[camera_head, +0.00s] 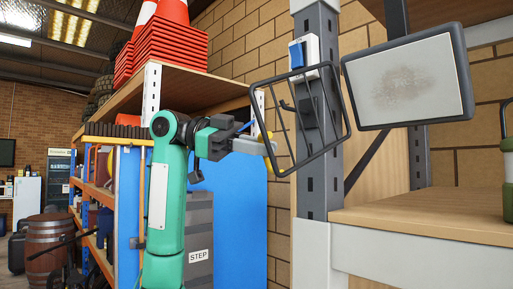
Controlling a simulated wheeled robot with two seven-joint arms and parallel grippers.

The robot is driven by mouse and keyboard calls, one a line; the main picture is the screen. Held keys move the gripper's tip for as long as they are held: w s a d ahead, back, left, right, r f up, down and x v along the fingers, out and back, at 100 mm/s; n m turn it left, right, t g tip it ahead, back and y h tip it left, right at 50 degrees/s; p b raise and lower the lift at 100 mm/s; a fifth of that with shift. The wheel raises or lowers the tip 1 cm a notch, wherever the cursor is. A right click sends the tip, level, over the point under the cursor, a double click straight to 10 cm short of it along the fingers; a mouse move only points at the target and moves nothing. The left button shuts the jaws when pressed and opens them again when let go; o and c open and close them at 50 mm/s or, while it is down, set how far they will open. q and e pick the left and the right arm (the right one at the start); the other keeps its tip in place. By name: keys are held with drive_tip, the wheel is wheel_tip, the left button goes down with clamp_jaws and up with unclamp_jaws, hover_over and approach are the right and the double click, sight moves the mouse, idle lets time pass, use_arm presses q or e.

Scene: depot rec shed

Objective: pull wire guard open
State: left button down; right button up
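The wire guard (313,154) is a dark frame with thin bars, seen at a tilt in front of a grey upright post (319,185). A white box with a blue front (297,55) is fixed on the post, partly behind the guard's top edge. My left gripper (271,147), on a green arm from the left, has its fingertips at the guard's left edge. They overlap that edge in the picture; I cannot tell whether they grip it. The finger gap is too small to make out. My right gripper is not in view.
A framed panel with a smudged face (408,82) stands just right of the guard. A wooden shelf (435,212) lies below it. Stacked orange cones (160,50) sit on a shelf behind my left arm. A blue panel (238,195) stands behind the gripper.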

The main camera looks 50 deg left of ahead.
use_arm(q)
drive_tip(key=c, duration=1.7)
unclamp_jaws()
drive_tip(key=shift+r, duration=0.1)
drive_tip(key=shift+o, duration=1)
drive_tip(key=shift+w+d, duration=0.3)
drive_tip(key=shift+d, duration=0.1)
drive_tip(key=shift+a, duration=0.1)
drive_tip(key=shift+a, duration=0.1)
drive_tip(key=shift+s, duration=0.15)
drive_tip(key=b+v, duration=0.2)
drive_tip(key=v, duration=1.1)
drive_tip(key=shift+s+a, duration=0.2)
drive_tip(key=shift+a, duration=0.1)
drive_tip(key=shift+w, duration=0.15)
